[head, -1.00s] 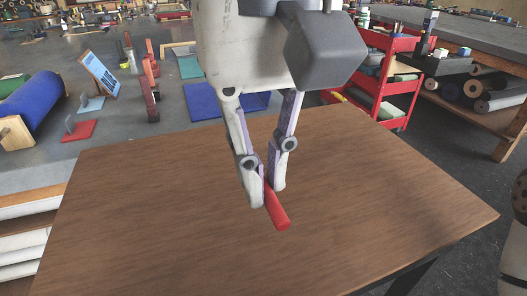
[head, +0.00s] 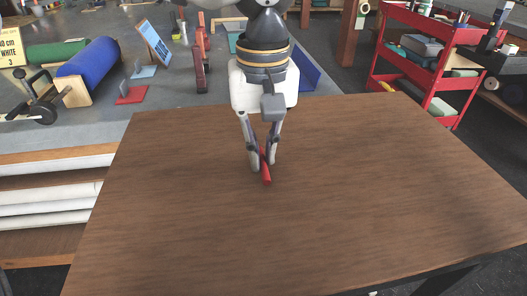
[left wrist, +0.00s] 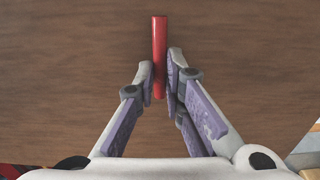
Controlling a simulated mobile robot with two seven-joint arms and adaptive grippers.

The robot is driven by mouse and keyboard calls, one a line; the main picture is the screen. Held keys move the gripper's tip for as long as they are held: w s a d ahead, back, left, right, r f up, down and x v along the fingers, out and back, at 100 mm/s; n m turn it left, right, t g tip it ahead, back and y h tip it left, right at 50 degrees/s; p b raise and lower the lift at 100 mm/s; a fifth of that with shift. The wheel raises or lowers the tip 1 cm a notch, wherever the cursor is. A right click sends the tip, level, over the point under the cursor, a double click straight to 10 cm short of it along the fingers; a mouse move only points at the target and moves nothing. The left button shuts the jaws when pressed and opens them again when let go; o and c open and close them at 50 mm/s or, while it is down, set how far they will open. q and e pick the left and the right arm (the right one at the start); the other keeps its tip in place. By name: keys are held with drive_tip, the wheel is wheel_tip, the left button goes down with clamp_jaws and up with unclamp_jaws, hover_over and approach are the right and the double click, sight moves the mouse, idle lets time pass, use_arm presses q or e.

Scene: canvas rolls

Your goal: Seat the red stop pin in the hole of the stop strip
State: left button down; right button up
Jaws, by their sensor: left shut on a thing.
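The red stop pin (head: 266,172) is held between the fingertips of my left gripper (head: 263,158), over the brown wooden table. In the head view the pin tilts, its free end pointing down toward the near side. In the left wrist view the pin (left wrist: 160,45) sticks out past the fingertips (left wrist: 161,90), which are shut on its lower part. I cannot tell whether the pin touches the table. I cannot make out the stop strip or its hole in either view. My right gripper is not in view.
The wooden table (head: 330,225) is bare around the gripper. Behind it on the grey bench are a blue roll (head: 90,70) and a red plate with an upright (head: 130,95). A red cart (head: 420,65) stands at the back right. White rolls (head: 60,190) lie at the left.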

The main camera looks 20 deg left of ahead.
use_arm(q)
drive_tip(key=shift+f, duration=0.55)
drive_tip(key=shift+f, duration=0.1)
drive_tip(key=c, duration=1.7)
unclamp_jaws()
